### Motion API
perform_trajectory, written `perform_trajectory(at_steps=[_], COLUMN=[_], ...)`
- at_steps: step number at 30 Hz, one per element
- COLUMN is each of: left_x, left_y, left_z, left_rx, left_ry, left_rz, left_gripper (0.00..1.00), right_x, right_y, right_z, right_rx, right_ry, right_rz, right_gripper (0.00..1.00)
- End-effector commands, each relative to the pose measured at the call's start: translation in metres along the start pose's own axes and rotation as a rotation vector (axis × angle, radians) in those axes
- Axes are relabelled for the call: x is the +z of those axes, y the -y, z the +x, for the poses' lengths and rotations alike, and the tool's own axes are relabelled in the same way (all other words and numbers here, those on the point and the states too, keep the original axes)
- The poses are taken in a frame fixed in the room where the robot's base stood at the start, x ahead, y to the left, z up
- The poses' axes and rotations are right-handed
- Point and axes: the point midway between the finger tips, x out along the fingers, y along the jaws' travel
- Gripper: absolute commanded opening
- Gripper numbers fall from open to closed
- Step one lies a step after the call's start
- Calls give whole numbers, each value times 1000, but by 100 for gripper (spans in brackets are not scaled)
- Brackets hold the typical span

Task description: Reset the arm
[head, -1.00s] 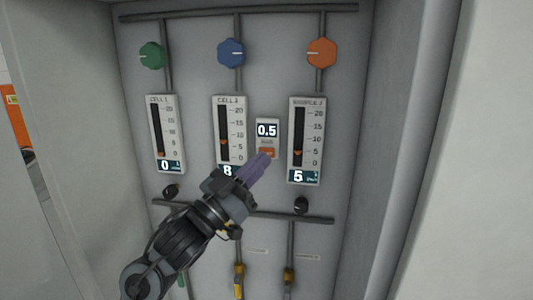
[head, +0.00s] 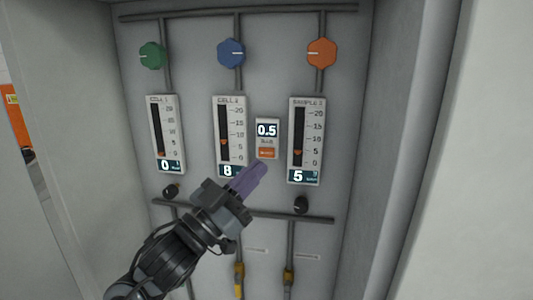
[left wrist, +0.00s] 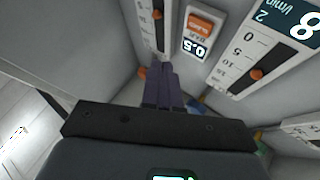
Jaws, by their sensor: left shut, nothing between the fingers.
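My left gripper (head: 252,176) is shut and empty, its purple fingers pressed together. In the head view it hovers below and a little left of the orange button (head: 267,153) under the small 0.5 display (head: 267,130), apart from the button. In the left wrist view the purple fingers (left wrist: 163,85) point toward the panel, and the orange button (left wrist: 200,24) shows above and to the right of them. The right gripper is not in view.
The recessed panel has green (head: 152,55), blue (head: 231,53) and orange (head: 321,53) knobs. Three gauges read 0 (head: 166,134), 8 (head: 229,128) and 5 (head: 306,140). Pipes and a black knob (head: 301,204) lie below. Cabinet walls flank both sides.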

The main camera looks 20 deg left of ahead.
Motion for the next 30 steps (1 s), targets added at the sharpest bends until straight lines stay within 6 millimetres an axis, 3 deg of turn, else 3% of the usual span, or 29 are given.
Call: perform_trajectory(at_steps=[8, 11, 14, 17, 23, 26, 30], left_x=[1, 10, 35, 77, 169, 208, 251], left_y=[0, -1, -5, -15, -58, -80, -110], left_z=[0, -2, -10, -25, -89, -135, -211], left_rx=[0, 0, 0, 0, -11, -53, -131], left_ry=[2, 20, 66, 145, 345, 480, 711], left_rz=[-1, -9, -35, -83, -229, -299, -360], left_gripper=[0, 0, 0, 0, 0, 0, 0], right_x=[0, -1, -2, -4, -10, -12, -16], right_y=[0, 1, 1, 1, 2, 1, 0], right_z=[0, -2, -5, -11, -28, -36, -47], right_rx=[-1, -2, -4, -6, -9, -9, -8], right_ry=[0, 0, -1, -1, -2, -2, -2], right_rz=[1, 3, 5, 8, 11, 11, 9], right_gripper=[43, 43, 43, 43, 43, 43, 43])
